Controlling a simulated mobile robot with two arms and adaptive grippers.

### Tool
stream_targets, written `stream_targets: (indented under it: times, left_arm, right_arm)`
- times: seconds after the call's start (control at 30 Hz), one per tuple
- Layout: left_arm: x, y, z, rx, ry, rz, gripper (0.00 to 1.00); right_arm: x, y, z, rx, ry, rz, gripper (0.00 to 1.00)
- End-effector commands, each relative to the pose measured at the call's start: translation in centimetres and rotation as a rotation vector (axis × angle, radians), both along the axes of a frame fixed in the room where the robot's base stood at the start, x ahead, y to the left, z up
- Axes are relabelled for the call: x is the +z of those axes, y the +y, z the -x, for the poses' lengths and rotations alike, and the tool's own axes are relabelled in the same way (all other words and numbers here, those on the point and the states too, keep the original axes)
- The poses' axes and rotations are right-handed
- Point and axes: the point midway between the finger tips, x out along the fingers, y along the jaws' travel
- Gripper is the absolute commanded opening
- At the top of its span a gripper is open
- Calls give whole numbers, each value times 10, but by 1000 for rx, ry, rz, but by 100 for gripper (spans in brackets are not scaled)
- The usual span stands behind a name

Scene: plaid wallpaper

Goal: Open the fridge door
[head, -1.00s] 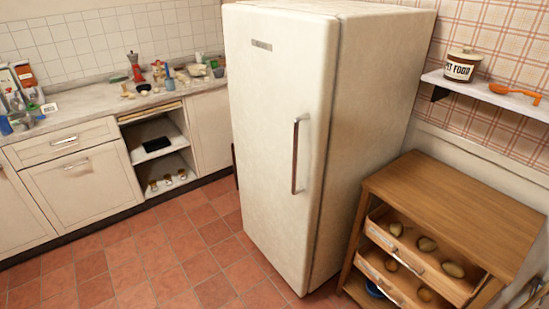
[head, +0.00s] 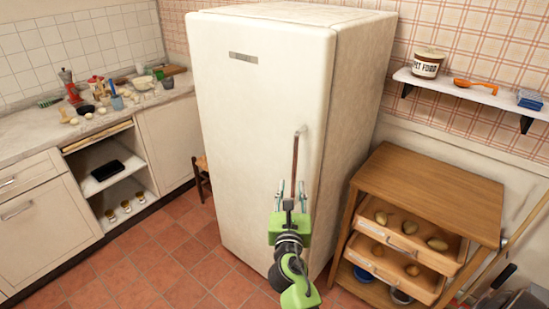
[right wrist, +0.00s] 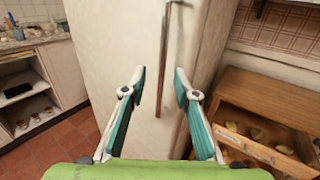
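The white fridge (head: 250,120) stands upright in the middle of the head view, its door shut. Its long vertical handle (head: 295,160) is on the right side of the door. The handle also shows in the right wrist view (right wrist: 166,60), running down between and beyond the fingertips. My right gripper (head: 291,187) is in front of the handle's lower part, its lower end hidden. In the right wrist view my right gripper (right wrist: 159,80) is open, with fingers either side of the handle's line and no visible contact. My left gripper is not in view.
A wooden cabinet (head: 430,188) with open drawers of potatoes stands right of the fridge. A wall shelf (head: 465,90) holds a pet food jar (head: 428,64). A cluttered counter (head: 35,135) is at left. Tiled floor (head: 150,265) before the fridge is clear.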

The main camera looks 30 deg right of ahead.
Motion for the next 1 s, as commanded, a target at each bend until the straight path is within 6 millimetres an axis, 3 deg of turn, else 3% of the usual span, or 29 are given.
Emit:
stream_targets:
  times: [0.17, 0.3, 0.7, 1.0]
  left_arm:
    - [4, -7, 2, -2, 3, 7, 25]
    - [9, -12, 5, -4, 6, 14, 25]
    - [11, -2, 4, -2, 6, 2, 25]
    - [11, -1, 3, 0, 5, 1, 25]
  right_arm:
    - [5, -11, -13, -6, 2, 16, 28]
    - [5, -26, -37, -5, 1, 14, 28]
    - [2, -68, -99, -3, 2, 11, 28]
    - [2, -77, -113, -3, 3, 10, 28]
